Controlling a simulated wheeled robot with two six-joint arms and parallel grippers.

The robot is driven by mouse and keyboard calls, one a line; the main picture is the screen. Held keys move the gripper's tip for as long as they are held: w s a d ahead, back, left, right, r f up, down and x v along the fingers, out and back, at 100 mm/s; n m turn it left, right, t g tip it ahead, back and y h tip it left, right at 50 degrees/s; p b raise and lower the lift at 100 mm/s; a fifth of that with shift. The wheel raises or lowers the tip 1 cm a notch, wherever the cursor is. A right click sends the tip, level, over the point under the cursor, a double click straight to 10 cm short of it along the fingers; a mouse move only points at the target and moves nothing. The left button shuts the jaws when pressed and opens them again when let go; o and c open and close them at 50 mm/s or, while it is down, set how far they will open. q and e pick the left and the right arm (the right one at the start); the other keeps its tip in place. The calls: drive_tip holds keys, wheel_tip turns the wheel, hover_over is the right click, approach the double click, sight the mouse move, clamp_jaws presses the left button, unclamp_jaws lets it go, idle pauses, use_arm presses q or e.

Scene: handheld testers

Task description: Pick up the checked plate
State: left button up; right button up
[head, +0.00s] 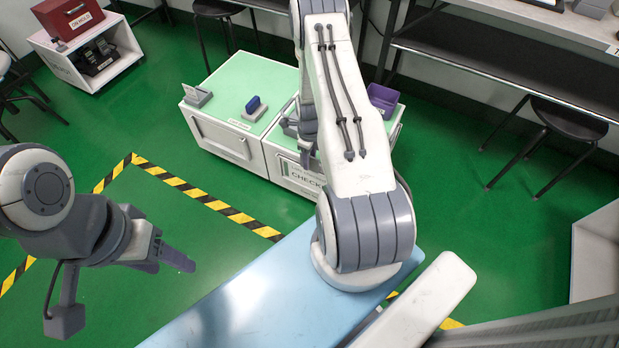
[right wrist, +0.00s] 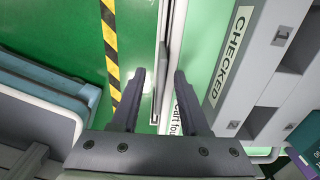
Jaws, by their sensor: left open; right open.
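A white strip lettered CHECKED (right wrist: 228,55) lies beside a green surface in the right wrist view, right of the fingers. My left gripper (head: 188,262) is open and empty over the floor.
A grey slotted piece (right wrist: 275,75) lies right of the CHECKED strip. A light blue surface (head: 240,310) is in front. The striped floor is clear at left.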

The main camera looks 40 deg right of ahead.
clamp_jaws()
idle(1.4)
